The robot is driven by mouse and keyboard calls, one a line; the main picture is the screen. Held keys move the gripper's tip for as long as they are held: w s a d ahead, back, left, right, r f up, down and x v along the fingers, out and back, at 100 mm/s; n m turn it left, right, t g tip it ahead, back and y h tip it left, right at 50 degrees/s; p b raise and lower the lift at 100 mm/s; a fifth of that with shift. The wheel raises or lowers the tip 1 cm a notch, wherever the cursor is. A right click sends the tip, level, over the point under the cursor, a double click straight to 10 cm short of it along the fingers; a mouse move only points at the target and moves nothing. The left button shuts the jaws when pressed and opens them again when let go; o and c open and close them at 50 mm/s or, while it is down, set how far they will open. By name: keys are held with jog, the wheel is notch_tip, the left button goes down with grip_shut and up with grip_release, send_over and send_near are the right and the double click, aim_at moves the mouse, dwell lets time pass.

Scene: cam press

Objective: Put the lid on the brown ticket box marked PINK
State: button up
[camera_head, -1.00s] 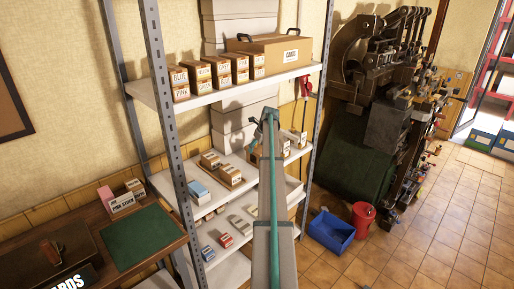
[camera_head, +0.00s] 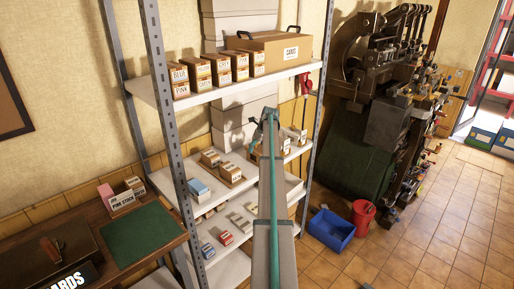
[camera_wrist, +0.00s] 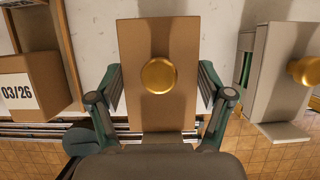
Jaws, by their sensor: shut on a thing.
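In the wrist view my gripper (camera_wrist: 161,92) has its fingers on both sides of a brown piece with a round gold knob (camera_wrist: 134,50), and is shut on it. It looks like a lid seen from the knob side. In the head view my gripper is hidden behind my arm near the middle shelf. Brown ticket boxes stand in a row on the top shelf.
In the wrist view a brown box marked 03/26 (camera_wrist: 28,83) is at left and a pale box with a gold knob (camera_wrist: 280,80) at right. The shelf's metal post (camera_head: 168,110) stands left of my arm. A large CARDS box (camera_head: 275,56) shares the top shelf.

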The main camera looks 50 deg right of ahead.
jog(key=shift+f, duration=0.45)
dwell(0.5)
jog(key=o, duration=1)
jog(key=shift+o, duration=0.2)
jog(key=v, duration=1.2)
